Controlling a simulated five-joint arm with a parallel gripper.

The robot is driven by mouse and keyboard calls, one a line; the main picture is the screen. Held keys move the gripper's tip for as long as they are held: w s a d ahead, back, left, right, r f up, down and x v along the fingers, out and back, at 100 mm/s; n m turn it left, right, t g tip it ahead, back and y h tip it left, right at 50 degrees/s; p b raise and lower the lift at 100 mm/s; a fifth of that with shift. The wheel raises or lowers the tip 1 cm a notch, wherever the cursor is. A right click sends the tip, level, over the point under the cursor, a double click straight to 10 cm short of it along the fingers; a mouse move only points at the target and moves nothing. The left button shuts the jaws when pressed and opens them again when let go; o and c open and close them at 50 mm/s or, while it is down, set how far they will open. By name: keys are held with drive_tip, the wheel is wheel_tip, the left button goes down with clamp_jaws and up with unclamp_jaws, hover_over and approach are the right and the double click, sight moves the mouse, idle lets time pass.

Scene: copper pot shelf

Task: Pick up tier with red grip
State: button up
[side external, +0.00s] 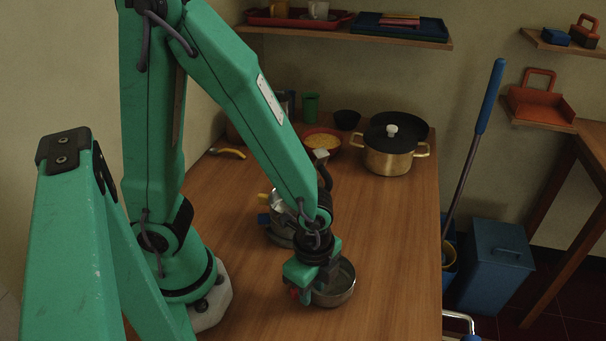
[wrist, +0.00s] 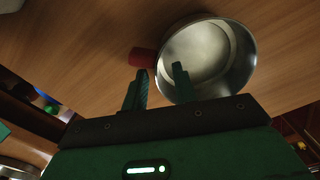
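The tier with the red grip is a round, shallow metal bowl (side external: 338,289) on the wooden table, near its right front. In the wrist view the empty-looking bowl (wrist: 207,58) is at upper right, and its red grip (wrist: 143,57) sticks out to the left. In the side view the grip is mostly hidden by my gripper (side external: 312,278). My gripper (wrist: 160,70) is open, its fingers apart. In the wrist view one fingertip appears just below the red grip and the other overlaps the bowl's near wall. I cannot tell whether they touch.
Behind my gripper stand metal tiers (side external: 280,228) with yellow and blue grips, partly hidden by my arm. A lidded pot (side external: 389,155), a bowl of yellow food (side external: 321,141) and a green cup (side external: 310,106) are at the back. The table's right edge is close to the bowl.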

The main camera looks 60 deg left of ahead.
drive_tip(key=shift+c, duration=0.2)
idle(0.3)
clamp_jaws()
drive_tip(key=shift+r, duration=0.1)
wheel_tip(320, 180, up, 10)
idle(1.0)
idle(0.5)
